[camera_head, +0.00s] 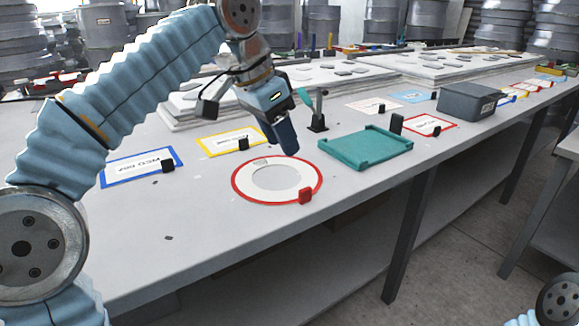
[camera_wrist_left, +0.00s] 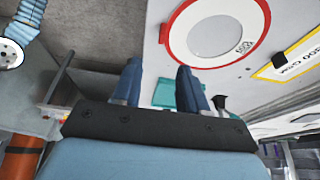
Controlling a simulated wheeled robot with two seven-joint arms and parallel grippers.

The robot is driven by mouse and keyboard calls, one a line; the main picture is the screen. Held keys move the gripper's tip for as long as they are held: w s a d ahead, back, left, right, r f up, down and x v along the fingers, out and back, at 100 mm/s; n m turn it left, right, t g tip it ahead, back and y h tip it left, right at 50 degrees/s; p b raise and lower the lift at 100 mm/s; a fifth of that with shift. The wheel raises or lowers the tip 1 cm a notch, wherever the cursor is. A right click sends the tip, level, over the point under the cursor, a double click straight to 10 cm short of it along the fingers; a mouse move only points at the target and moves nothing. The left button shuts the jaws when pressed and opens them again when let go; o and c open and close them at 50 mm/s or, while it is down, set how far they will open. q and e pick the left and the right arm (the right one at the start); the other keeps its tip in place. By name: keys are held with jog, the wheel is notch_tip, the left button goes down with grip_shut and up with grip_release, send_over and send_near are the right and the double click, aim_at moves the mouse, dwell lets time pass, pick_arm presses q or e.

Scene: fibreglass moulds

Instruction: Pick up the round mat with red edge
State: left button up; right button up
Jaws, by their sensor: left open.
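The round mat with red edge (camera_head: 244,193) lies flat on the grey table in the head view. It is white with a grey round centre, and a small red block (camera_head: 305,196) sits on its front right rim. My left gripper (camera_head: 290,150) hangs just above and behind the mat's far right rim, apart from it. In the left wrist view the two blue fingers (camera_wrist_left: 158,82) stand apart with nothing between them, and the mat (camera_wrist_left: 178,45) shows beyond them, at the top. My right gripper is out of view; only part of my right arm shows at the lower right.
A teal tray (camera_head: 366,166) stands to the mat's right. A blue-edged card (camera_head: 125,176) and a yellow-edged card (camera_head: 213,149) lie to its left and behind. A small dark stand (camera_head: 318,122) is near the gripper. The table front is clear.

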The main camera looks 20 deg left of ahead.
aim_at(305, 188)
pick_arm(q)
jog(key=x, duration=1.3)
jog(key=shift+w+f, duration=0.15)
jog(key=shift+w, duration=0.3)
grip_shut()
